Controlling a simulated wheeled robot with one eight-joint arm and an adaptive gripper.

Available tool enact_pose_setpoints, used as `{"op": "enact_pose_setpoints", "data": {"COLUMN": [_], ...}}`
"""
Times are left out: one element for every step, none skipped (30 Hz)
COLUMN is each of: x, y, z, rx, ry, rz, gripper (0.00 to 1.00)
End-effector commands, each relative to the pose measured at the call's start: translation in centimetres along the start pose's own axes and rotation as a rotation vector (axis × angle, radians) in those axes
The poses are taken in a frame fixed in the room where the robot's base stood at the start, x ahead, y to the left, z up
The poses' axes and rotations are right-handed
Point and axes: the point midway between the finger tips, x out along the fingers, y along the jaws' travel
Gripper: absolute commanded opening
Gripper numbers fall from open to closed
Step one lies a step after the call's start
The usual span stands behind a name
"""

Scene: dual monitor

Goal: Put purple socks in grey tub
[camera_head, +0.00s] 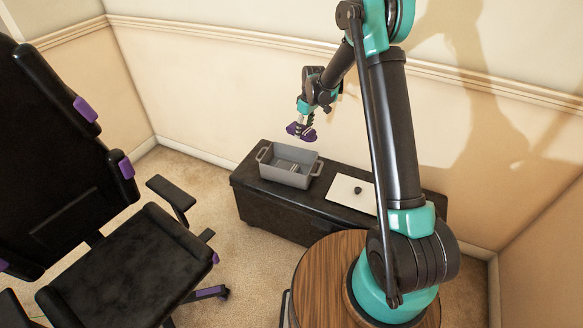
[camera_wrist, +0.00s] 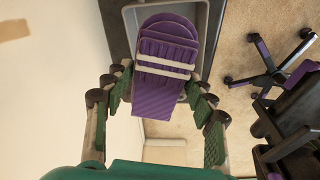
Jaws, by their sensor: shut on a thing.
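The purple socks (camera_head: 301,131) are a folded bundle with pale stripes, held up in the air by my gripper (camera_head: 304,118). In the wrist view the socks (camera_wrist: 165,60) sit between the two green fingers of my gripper (camera_wrist: 163,85), which is shut on them. The grey tub (camera_head: 287,175) is a rectangular bin with side handles, standing on the dark cabinet below. The socks hang above the tub, near its back right side, apart from it. In the wrist view part of the tub (camera_wrist: 193,92) shows behind the socks, which hide much of its inside.
The dark cabinet (camera_head: 270,207) stands against the wall. A white board or sheet with a small dark object (camera_head: 357,190) lies right of the tub. A round wooden table (camera_head: 318,270) is in front. A black and purple chair (camera_head: 120,265) stands at left, with carpet between.

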Motion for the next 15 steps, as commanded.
{"op": "enact_pose_setpoints", "data": {"x": [0.3,0.4,0.5,0.6,0.6,0.7,0.8,1.1,1.5,2.0,2.5,3.3,4.0,4.8,5.8], "y": [-0.7,-1.1,-1.4,-1.7,-1.9,-2.1,-2.2,-2.3,-2.4,-2.4,-2.4,-2.4,-2.4,-2.4,-2.4], "z": [-1.8,-2.6,-3.5,-4.0,-4.5,-4.9,-5.1,-5.2,-5.3,-5.3,-5.2,-5.1,-5.0,-4.9,-4.7], "rx": [-0.062,-0.095,-0.133,-0.157,-0.175,-0.196,-0.205,-0.213,-0.220,-0.222,-0.223,-0.223,-0.222,-0.222,-0.221], "ry": [0.002,0.003,0.004,0.006,0.006,0.007,0.007,0.008,0.008,0.008,0.008,0.008,0.008,0.008,0.008], "rz": [-0.009,-0.013,-0.019,-0.022,-0.025,-0.028,-0.029,-0.030,-0.031,-0.031,-0.031,-0.031,-0.031,-0.031,-0.031], "gripper": [0.28,0.28,0.28,0.28,0.28,0.28,0.28,0.28,0.28,0.28,0.28,0.28,0.28,0.28,0.28]}}
